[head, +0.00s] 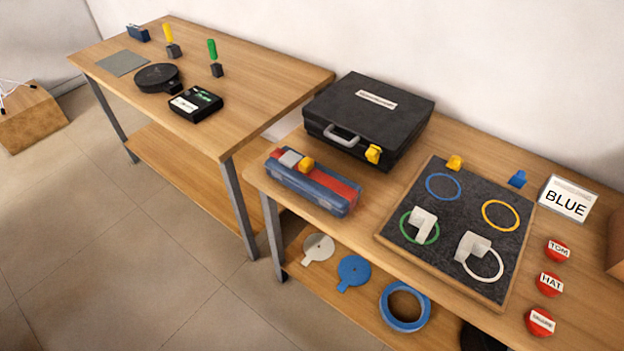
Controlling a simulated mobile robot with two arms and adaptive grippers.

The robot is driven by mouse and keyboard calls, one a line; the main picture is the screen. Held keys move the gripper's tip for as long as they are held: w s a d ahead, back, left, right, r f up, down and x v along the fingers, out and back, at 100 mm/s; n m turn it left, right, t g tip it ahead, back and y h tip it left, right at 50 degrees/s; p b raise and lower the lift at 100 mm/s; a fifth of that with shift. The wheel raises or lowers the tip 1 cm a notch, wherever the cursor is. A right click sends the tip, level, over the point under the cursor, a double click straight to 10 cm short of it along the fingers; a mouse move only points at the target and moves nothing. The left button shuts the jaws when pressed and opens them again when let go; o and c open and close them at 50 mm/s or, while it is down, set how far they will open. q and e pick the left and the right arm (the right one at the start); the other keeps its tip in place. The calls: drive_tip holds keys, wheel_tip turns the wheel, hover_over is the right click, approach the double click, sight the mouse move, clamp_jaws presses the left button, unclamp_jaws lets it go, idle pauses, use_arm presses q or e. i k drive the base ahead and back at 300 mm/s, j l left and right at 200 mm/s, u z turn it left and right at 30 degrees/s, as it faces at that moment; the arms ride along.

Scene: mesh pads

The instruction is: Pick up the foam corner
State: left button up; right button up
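Two white angled pieces that look like foam corners are in the head view. One foam corner (423,224) stands on the dark mesh pad (466,209), over the green ring (406,233). The other foam corner (474,246) stands on the same pad, at the upper left of the white ring (500,268) and partly over it. I cannot tell which one the task means. Neither of my grippers is in view.
A black case (366,118) and a blue-red box (312,186) fill the bench's left part. Red labelled knobs (549,284) and a "BLUE" sign (566,200) stand to the right. A second table (250,90) is at left. Floor (130,240) is clear.

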sight(420, 218)
drive_tip(key=z, duration=1.05)
